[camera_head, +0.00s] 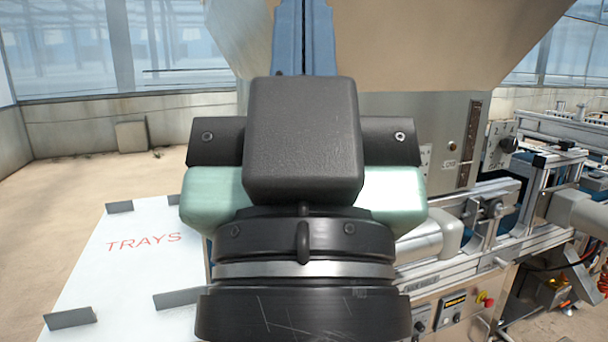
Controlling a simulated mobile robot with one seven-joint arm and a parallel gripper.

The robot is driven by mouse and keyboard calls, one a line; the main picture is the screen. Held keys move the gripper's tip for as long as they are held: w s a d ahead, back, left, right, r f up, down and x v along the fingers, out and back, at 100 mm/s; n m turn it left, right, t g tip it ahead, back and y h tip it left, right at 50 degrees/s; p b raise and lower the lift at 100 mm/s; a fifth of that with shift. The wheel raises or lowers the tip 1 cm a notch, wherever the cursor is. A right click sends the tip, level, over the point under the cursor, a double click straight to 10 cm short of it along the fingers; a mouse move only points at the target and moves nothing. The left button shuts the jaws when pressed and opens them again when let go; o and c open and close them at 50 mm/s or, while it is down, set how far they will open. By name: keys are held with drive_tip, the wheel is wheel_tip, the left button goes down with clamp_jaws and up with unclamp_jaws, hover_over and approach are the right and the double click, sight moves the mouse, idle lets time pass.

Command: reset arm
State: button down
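The end of my arm with my gripper (303,160) fills the middle of the head view, seen from behind. It shows a black housing, pale green sides and a dark round wrist with a metal ring. The fingertips are not visible, so I cannot tell whether it is open or shut. No held object can be seen. The tray seeder (420,120) stands behind my arm, and my arm hides much of its middle.
A white board marked TRAYS (110,270) with grey corner stops lies at the left. A conveyor frame (480,235) runs at the right, with a control panel (455,312) below it. Bare floor (70,185) is open at the far left.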

wheel_tip(320, 180, up, 17)
drive_tip(key=p, duration=1.5)
drive_tip(key=shift+r, duration=0.2)
drive_tip(key=c, duration=1.5)
unclamp_jaws()
drive_tip(key=shift+c, duration=0.2)
